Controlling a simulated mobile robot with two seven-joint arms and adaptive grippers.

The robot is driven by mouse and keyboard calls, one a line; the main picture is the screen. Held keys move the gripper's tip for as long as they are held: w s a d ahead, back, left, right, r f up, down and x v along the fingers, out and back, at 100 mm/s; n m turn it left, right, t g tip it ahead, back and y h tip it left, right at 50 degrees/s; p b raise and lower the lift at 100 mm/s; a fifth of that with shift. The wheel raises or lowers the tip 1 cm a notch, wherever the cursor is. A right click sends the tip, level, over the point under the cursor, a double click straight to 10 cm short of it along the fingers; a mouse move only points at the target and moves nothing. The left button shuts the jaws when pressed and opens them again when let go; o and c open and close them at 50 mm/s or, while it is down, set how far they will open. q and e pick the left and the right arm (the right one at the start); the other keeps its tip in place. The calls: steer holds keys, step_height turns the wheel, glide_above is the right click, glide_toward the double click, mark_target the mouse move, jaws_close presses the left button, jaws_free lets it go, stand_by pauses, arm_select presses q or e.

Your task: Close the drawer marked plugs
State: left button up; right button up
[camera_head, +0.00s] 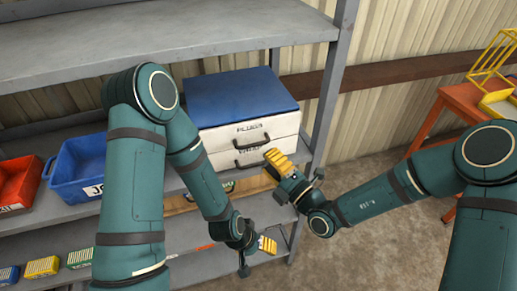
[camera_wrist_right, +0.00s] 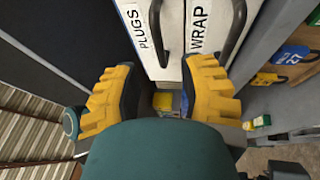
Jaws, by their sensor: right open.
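The drawer marked plugs (camera_head: 220,139) is the upper white drawer of a blue-topped unit (camera_head: 240,92) on the shelf. It has a dark bar handle (camera_head: 251,144). Its face also shows in the right wrist view (camera_wrist_right: 144,62), left of the wrap drawer (camera_wrist_right: 203,18). How far it stands out is hard to tell. My right gripper (camera_head: 279,165) is open and empty at the unit's lower right front; in its wrist view the spread yellow fingers (camera_wrist_right: 163,88) flank the lower part of both drawer faces. My left gripper (camera_head: 267,245) hangs lower, by the lower shelf; its jaws are unclear.
A blue bin (camera_head: 78,170) and a red bin (camera_head: 20,184) stand left on the same shelf. A grey shelf post (camera_head: 328,90) rises close to the unit's right. Small boxes (camera_head: 42,267) sit on the lower shelf. An orange table (camera_head: 463,100) stands far right; floor lies between.

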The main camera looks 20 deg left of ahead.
steer(key=v, duration=0.5)
stand_by(0.4)
steer(key=s+d+f+n+g+h+b, duration=0.35)
steer(key=s+f+n+g+h, duration=0.25)
steer(key=s+f+n+g, duration=1.35)
steer(key=w+d+f+n+t+h, duration=0.1)
steer(key=d+f+n+t+h, duration=0.45)
steer(key=d+n, duration=0.4)
steer(key=w+d+f+n+t+b, duration=0.1)
steer(key=w+d+f+n+t, duration=0.1)
steer(key=n, duration=0.3)
steer(key=w+d+f+n+t+h+b, duration=0.1)
steer(key=w+f+n+t, duration=0.1)
steer(key=w+n, duration=0.3)
steer(key=shift+d+n+t, duration=0.4)
steer(key=shift+n+t, duration=0.1)
steer(key=shift+t, duration=0.1)
